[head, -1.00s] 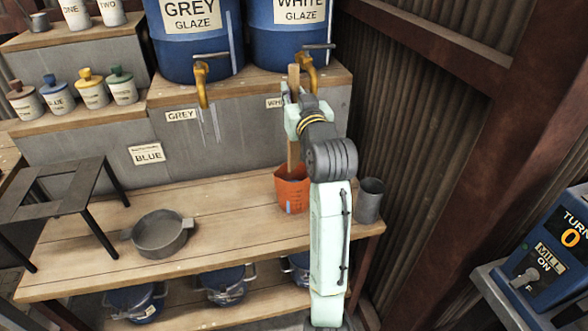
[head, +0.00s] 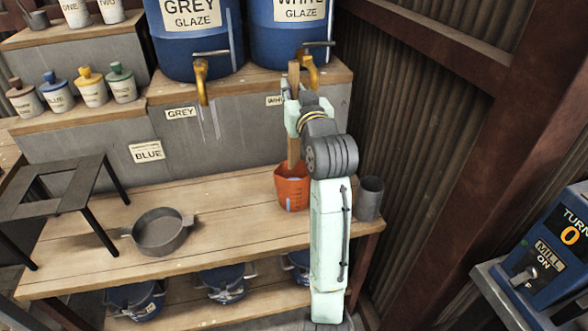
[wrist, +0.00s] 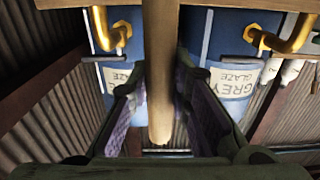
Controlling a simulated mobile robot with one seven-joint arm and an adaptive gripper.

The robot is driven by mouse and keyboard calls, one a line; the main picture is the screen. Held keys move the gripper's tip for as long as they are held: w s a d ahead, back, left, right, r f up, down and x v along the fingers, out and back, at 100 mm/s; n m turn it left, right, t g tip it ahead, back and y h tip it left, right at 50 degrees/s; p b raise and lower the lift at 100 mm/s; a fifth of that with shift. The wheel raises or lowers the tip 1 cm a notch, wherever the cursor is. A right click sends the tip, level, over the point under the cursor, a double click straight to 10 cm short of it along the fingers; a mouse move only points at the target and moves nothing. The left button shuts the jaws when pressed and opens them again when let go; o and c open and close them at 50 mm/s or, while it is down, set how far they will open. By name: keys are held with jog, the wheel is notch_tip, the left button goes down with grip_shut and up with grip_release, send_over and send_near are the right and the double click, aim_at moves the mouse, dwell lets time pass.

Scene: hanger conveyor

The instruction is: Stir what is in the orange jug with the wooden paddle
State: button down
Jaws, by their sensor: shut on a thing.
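The orange jug (head: 291,194) stands upright on the wooden bench, below a tap of the white glaze barrel. The wooden paddle (head: 293,150) is nearly upright, its lower end going down into the jug's mouth. What is in the jug and the paddle's lower tip are hidden. My gripper (head: 293,112) is shut on the paddle's upper part, well above the jug. In the wrist view, the paddle (wrist: 161,70) runs between the two purple-padded fingers of my gripper (wrist: 160,82).
A grey metal cup (head: 369,200) stands close to the right of the jug. A grey pan (head: 160,235) and a dark metal stand (head: 60,190) are to the left. Bench between pan and jug is clear. Yellow taps (head: 200,80) hang above the bench's back.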

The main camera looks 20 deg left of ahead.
aim_at(295, 77)
dwell(0.3)
jog(key=shift+r, duration=2)
